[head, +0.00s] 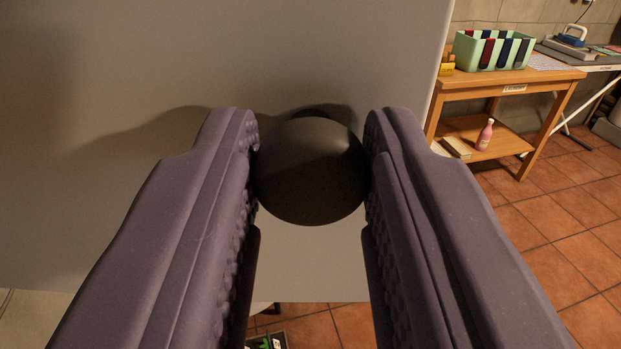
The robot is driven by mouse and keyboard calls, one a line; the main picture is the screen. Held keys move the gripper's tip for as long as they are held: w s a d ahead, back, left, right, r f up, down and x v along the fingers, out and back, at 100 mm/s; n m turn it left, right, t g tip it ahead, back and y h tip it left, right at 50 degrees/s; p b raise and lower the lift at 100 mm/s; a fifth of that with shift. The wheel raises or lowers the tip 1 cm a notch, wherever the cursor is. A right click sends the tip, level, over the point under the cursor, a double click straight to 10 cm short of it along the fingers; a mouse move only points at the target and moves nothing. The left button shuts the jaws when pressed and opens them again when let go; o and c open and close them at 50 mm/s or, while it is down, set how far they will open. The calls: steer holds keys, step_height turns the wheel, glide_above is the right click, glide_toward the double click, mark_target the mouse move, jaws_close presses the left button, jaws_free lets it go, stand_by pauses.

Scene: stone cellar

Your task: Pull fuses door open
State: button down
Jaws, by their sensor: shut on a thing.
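A dark round knob (311,172) stands out from a flat grey door panel (110,80) in the head view. My gripper (311,165) is shut on the knob, with one purple padded finger touching each side of it. The panel fills the left and middle of the view, and its right edge shows to the right of my fingers. Its lower edge shows near the bottom. My fingers hide part of the panel. No lettering on the panel is visible.
A wooden table (510,78) with a pale green divided box (491,50) stands at the back right. A pink bottle (485,134) is on its lower shelf. An ironing board (590,58) is beyond it. Tiled floor (545,215) is clear at right.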

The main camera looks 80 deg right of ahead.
steer(key=shift+r, duration=0.1)
steer(key=c, duration=0.8)
jaws_free()
steer(key=shift+c, duration=0.2)
steer(key=s+a, duration=0.1)
steer(key=a, duration=0.6)
steer(key=shift+s+a, duration=0.15)
steer(key=shift+a, duration=0.2)
